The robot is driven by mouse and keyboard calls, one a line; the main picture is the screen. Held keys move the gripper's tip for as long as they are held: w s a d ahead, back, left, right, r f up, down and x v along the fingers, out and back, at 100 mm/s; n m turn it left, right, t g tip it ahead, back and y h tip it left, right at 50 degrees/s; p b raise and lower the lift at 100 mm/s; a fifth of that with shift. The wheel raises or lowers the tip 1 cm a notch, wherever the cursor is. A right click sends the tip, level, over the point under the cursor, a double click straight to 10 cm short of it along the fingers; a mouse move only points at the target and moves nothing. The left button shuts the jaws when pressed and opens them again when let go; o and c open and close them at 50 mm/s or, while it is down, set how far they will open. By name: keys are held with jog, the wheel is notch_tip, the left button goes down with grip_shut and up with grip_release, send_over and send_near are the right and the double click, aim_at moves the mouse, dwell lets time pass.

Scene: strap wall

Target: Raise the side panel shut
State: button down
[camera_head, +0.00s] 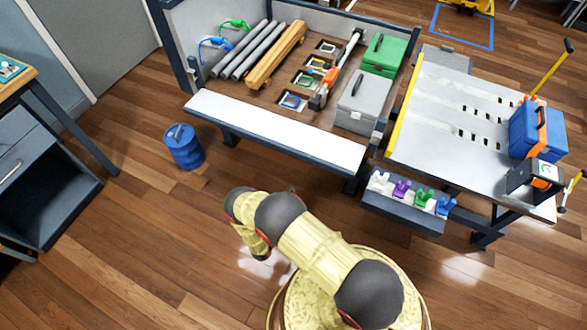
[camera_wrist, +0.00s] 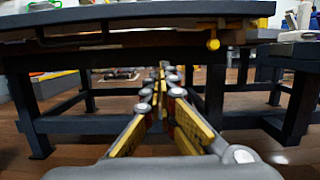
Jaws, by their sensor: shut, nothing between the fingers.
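The side panel (camera_head: 278,132) is a long pale board with a dark front edge along the front of the cargo bed. It lies folded down and outward, roughly flat, so the bed's front is open. In the wrist view its dark edge and underside (camera_wrist: 130,18) span the top. My gripper (camera_wrist: 166,68) is shut and empty, with the fingertips together below the panel and apart from it in the picture. In the head view my arm stands in front of the panel, and the fingers cannot be made out.
The bed holds pipes (camera_head: 245,52), a wooden beam (camera_head: 277,55), a grey case (camera_head: 362,103) and a green case (camera_head: 384,55). A blue bucket (camera_head: 183,146) stands left on the floor. A bin of coloured items (camera_head: 402,212) and a white-topped table (camera_head: 450,120) are at right.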

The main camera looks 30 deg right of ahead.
jog(key=w+d+r+b, duration=0.3)
jog(key=w+d+r, duration=0.2)
jog(key=d+r, duration=0.2)
jog(key=shift+w+d, duration=0.25)
jog(key=shift+d, duration=0.15)
dwell(0.5)
jog(key=shift+a+r+g+y+p, duration=0.1)
jog(key=shift+r+g+y+p, duration=0.25)
jog(key=shift+r+p, duration=0.4)
